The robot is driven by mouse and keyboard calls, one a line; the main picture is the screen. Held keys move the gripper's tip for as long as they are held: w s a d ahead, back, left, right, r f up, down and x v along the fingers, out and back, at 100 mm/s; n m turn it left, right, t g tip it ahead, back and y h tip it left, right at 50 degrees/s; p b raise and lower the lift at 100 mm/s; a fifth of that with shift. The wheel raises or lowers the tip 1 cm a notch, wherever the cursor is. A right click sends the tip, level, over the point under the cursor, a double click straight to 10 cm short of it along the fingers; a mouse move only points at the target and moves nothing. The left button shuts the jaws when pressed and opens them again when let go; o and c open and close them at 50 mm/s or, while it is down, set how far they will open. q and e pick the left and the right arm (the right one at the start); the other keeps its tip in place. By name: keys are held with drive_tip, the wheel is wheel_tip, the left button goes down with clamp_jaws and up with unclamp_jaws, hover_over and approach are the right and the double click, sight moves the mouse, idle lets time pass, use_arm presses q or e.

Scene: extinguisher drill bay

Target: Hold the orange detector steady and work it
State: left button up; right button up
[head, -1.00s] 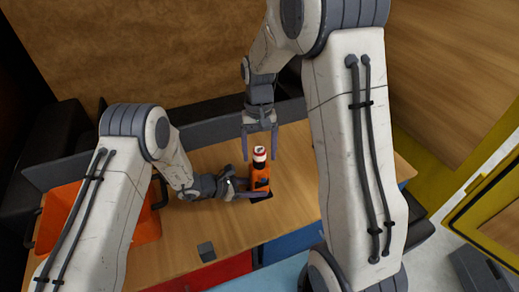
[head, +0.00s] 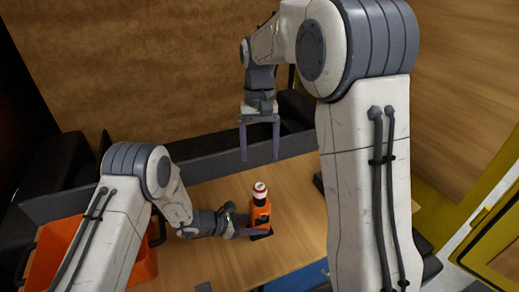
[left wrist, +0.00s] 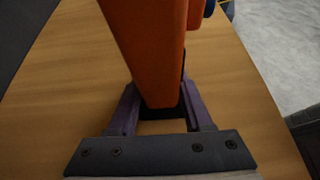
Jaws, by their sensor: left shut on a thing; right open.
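The orange detector (head: 260,216) stands upright on the wooden table, with a dark neck and a white and red cap on top. My left gripper (head: 257,226) is shut on its lower body from the left. In the left wrist view the detector (left wrist: 152,45) rises between the two purple-grey fingers, its base close to the tabletop. A small blue part (left wrist: 209,8) shows at its side there. My right gripper (head: 260,157) is open and empty, fingers pointing down, above and behind the cap in the picture, apart from it.
An orange bin (head: 141,268) stands at the table's left, partly behind my left arm. A dark object (head: 318,183) sits right of the detector. A grey panel (head: 215,163) runs along the back. The tabletop (head: 225,262) around the detector is mostly clear.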

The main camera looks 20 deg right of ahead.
use_arm(q)
drive_tip(key=o, duration=1.1)
drive_tip(key=shift+c, duration=0.2)
